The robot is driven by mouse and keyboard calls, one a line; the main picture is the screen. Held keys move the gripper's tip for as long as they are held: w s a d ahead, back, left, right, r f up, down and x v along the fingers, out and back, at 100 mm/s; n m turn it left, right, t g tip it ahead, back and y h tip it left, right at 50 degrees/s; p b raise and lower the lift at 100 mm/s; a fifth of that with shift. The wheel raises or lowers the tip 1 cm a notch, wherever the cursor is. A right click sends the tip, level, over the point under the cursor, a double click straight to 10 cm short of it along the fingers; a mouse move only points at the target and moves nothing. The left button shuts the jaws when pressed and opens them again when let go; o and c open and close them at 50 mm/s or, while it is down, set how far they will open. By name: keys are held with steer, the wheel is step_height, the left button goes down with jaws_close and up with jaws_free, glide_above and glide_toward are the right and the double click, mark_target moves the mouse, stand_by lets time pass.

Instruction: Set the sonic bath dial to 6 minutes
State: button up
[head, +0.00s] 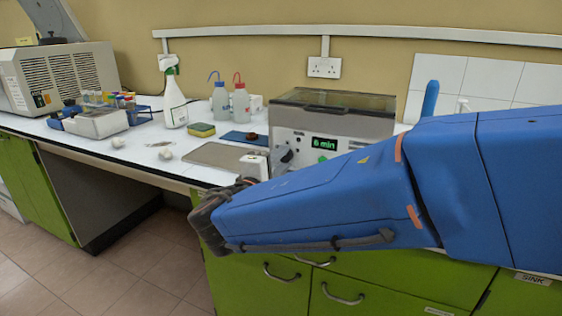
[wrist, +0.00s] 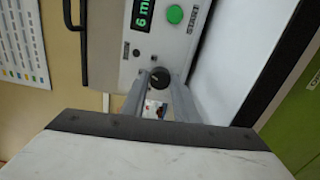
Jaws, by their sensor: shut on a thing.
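The sonic bath (head: 360,122) is a light grey box with a dark lid, standing on the bench. In the head view my blue arm hides the right part of the bath's front.
A green button (wrist: 175,14) is on the panel near the display. A grey mat (head: 212,154), a yellow sponge (head: 202,130), a spray bottle (head: 173,98) and two wash bottles (head: 240,103) are left of the bath. Green cupboards (head: 345,290) are below the bench.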

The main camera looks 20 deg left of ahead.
steer(key=n, duration=0.4)
steer(key=shift+n, duration=0.4)
steer(key=shift+f, duration=0.1)
stand_by(0.3)
steer(key=o, duration=1.1)
steer(key=shift+c, duration=0.2)
steer(key=s+a, duration=0.1)
steer(key=s, duration=1.6)
steer(key=shift+s+a, duration=0.2)
